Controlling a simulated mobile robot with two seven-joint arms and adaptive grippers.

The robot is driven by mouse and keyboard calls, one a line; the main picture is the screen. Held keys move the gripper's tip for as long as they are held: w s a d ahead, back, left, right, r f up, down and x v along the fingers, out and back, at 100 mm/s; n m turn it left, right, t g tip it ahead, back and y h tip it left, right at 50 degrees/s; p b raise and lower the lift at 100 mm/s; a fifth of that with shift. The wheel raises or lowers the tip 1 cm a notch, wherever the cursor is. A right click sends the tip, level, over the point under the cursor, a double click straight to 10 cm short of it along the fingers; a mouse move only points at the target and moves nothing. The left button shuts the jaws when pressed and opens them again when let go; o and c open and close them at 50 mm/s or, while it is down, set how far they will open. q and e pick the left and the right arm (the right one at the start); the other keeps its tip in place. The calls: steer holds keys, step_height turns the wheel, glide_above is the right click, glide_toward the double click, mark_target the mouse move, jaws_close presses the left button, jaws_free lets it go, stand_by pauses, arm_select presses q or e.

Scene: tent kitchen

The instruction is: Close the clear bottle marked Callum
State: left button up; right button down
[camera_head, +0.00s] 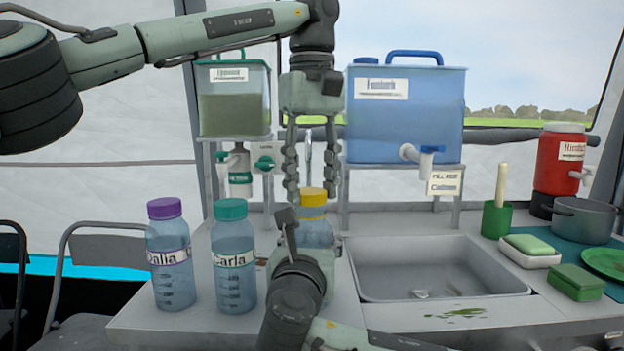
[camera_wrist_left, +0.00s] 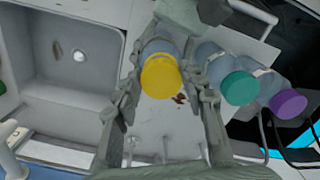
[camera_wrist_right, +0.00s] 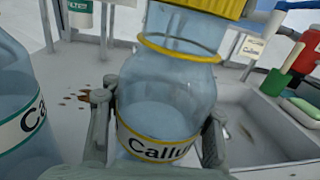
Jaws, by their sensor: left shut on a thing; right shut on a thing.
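The clear bottle marked Callum (camera_wrist_right: 165,100) stands upright on the counter; its label and a yellow ring round its neck show in the right wrist view. In the head view my right arm hides most of it. Its yellow cap (camera_head: 313,196) is at the top of the bottle and also shows in the left wrist view (camera_wrist_left: 161,76). I cannot tell how far the cap is screwed on. My left gripper (camera_head: 312,190) points down from above and is shut on the yellow cap. My right gripper (camera_wrist_right: 158,118) is shut on the bottle's body, low at the label.
Bottles marked Carla (camera_head: 234,270), with a teal cap, and Dalia (camera_head: 170,270), with a purple cap, stand just left. A sink (camera_head: 430,275) lies to the right. A blue dispenser (camera_head: 405,115) and a green dispenser (camera_head: 234,105) stand on racks behind.

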arm_select(q)
steer(key=shift+f, duration=0.55)
stand_by(0.4)
steer(key=m, duration=0.6)
steer(key=shift+a, duration=0.15)
steer(key=m, duration=0.7)
steer(key=shift+a, duration=0.2)
steer(key=o, duration=0.7)
